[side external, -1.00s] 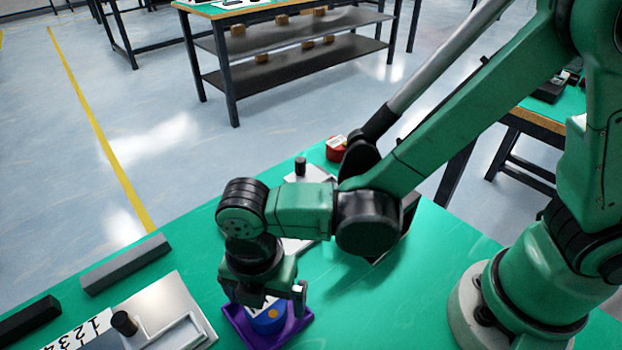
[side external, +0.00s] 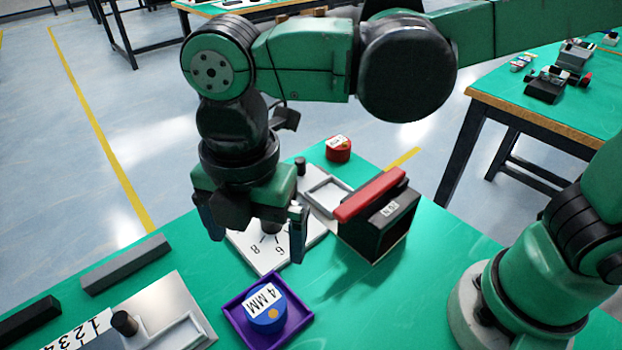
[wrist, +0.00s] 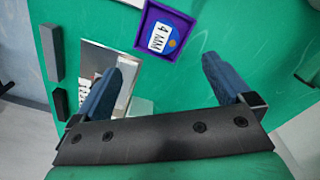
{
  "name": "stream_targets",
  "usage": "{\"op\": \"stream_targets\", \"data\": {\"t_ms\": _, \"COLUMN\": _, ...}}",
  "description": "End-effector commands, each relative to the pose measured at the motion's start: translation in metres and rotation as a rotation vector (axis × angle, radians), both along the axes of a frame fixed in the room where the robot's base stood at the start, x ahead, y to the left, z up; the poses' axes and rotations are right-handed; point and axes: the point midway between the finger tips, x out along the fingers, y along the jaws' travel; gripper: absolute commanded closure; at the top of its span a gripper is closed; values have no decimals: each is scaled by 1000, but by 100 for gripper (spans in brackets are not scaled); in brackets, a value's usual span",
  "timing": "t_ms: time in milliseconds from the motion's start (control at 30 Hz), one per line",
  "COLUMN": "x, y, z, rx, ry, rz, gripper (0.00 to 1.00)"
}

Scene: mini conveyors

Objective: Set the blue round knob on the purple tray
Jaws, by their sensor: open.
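The blue round knob (side external: 265,309) with a white "4 MM" label sits inside the purple tray (side external: 238,328) on the green table. In the wrist view the knob (wrist: 171,41) and the purple tray (wrist: 146,14) show at the top, beyond the fingers. My gripper (side external: 254,240) is open and empty, raised above the table and apart from the knob. Its two blue fingers (wrist: 165,80) are spread wide in the wrist view.
A black box with a red top (side external: 375,218) stands right of a white dial plate (side external: 262,250). A red knob (side external: 338,150) lies behind. A silver plate with a black peg (side external: 165,305) and dark bars (side external: 125,265) are at left. Open green surface lies right of the tray.

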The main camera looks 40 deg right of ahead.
Motion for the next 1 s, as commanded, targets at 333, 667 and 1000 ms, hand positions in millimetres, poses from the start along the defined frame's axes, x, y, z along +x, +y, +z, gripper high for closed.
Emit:
{"op": "stream_targets", "data": {"t_ms": 333, "x": 35, "y": -141, "z": 5, "rx": 348, "ry": -235, "rz": -1334, "gripper": 2}}
{"op": "stream_targets", "data": {"t_ms": 667, "x": 31, "y": -210, "z": -3, "rx": 663, "ry": -341, "rz": -2044, "gripper": 2}}
{"op": "stream_targets", "data": {"t_ms": 1000, "x": 31, "y": -210, "z": -2, "rx": 668, "ry": -340, "rz": -2053, "gripper": 2}}
